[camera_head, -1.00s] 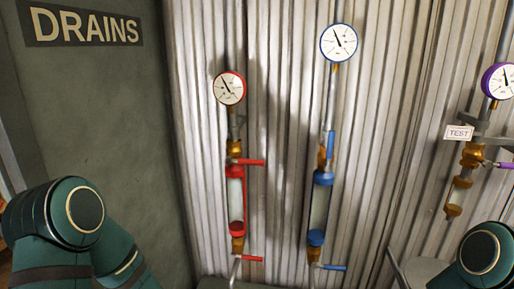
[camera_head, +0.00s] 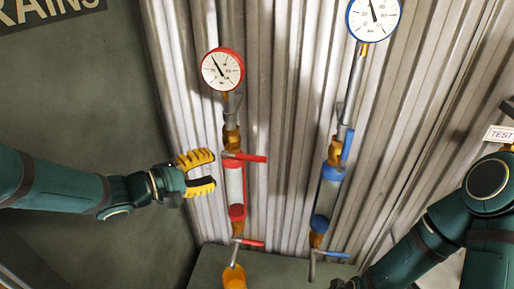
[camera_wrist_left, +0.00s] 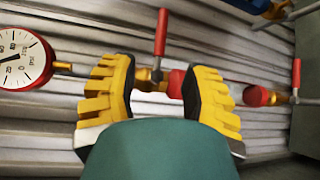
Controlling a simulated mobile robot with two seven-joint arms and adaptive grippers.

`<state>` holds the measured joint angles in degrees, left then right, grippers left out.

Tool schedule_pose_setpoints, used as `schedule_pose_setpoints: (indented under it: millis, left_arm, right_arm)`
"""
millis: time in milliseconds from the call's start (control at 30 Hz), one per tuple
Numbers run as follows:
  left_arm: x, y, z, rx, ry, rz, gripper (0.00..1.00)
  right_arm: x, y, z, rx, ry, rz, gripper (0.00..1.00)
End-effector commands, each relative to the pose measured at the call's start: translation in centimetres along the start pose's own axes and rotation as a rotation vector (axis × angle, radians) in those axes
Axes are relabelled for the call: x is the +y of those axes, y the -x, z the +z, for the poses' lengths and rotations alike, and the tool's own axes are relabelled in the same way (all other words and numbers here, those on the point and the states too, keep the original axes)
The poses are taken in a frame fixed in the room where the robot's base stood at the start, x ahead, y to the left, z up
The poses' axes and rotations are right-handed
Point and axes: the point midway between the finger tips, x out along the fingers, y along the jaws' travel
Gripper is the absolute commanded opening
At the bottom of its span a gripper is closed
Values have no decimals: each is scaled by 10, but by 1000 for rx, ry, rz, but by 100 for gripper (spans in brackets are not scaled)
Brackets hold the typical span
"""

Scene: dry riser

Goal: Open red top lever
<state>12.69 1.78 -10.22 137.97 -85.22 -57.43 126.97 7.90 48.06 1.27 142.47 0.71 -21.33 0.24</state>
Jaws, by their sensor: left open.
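The red top lever (camera_head: 245,157) sticks out to the right from the red pipe, just below a brass fitting, across the pipe's line. In the left wrist view it is the red handle (camera_wrist_left: 162,32) pointing up in the picture, at the valve seen between the fingers. My left gripper (camera_head: 212,172) is open and empty, just left of the red pipe, its fingers toward the valve. In the left wrist view its yellow-and-black fingers (camera_wrist_left: 160,85) stand apart; contact with the valve cannot be told.
The red gauge (camera_head: 222,69) sits above the lever. A lower red lever (camera_head: 249,242) is below the sight tube, with a yellow funnel or cup (camera_head: 234,277) under it. The blue pipe with its levers (camera_head: 330,185) stands to the right. Corrugated wall (camera_head: 285,120) lies behind.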

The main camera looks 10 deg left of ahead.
Motion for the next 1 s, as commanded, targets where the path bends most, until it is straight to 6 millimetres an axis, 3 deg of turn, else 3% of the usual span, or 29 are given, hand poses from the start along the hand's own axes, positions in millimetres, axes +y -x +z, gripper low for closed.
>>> schedule_pose_setpoints:
  millis: [600,800,1000]
  left_arm:
    - [-3,-111,1,-3,-2,-2,47]
    - [-2,-128,0,-1,-2,-1,47]
    - [-2,-132,0,1,-1,-2,47]
  right_arm:
    - [8,-24,3,-1,0,5,0]
    - [9,-27,4,-2,1,5,0]
    - [9,-27,4,-2,1,5,0]
